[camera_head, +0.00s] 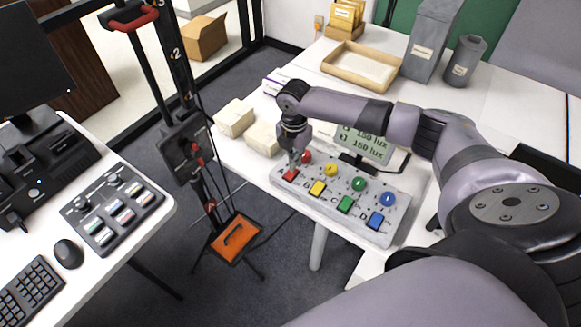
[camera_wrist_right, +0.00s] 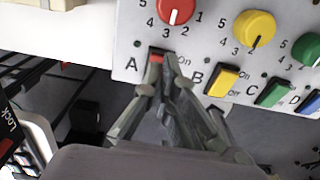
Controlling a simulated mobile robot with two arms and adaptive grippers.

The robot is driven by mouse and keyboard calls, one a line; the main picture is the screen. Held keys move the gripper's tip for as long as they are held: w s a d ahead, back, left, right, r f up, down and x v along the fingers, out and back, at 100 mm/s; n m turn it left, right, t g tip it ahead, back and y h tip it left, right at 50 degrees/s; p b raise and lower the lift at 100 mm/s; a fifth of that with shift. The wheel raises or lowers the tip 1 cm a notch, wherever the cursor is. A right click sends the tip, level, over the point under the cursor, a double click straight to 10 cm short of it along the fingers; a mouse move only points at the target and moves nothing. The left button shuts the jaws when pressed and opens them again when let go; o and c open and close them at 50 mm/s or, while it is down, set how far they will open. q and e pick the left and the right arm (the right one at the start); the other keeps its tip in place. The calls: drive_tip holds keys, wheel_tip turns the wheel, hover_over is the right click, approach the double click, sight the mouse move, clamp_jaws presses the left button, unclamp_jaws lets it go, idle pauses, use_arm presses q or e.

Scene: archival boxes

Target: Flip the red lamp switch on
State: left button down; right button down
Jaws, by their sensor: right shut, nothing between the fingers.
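The red lamp switch (camera_head: 290,174) sits at the left end of a grey control panel (camera_head: 385,234), below the red knob (camera_head: 306,157). My right gripper (camera_head: 297,160) is shut and points down right at this switch. In the right wrist view, the shut fingers (camera_wrist_right: 160,85) cover most of the red switch (camera_wrist_right: 156,58), beside the letter A. Only its upper part shows there, so I cannot tell its position or whether the fingers touch it. The red knob (camera_wrist_right: 176,10) is above it. My left gripper is not in view.
Yellow (camera_head: 318,188), green (camera_head: 345,204) and blue (camera_head: 376,221) switches sit to the right on the panel, below matching knobs. A small display (camera_head: 366,145) reading 150 lux stands behind. White boxes (camera_head: 235,117) lie left of my gripper. A black stand (camera_head: 190,140) rises further left.

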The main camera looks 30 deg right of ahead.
drive_tip(key=shift+s+f+b, duration=0.1)
drive_tip(key=shift+f+b, duration=0.4)
drive_tip(key=shift+f, duration=0.7)
idle(0.4)
wheel_tip(320, 180, up, 2)
drive_tip(key=shift+p, duration=1.15)
wheel_tip(320, 180, up, 5)
drive_tip(key=p, duration=0.5)
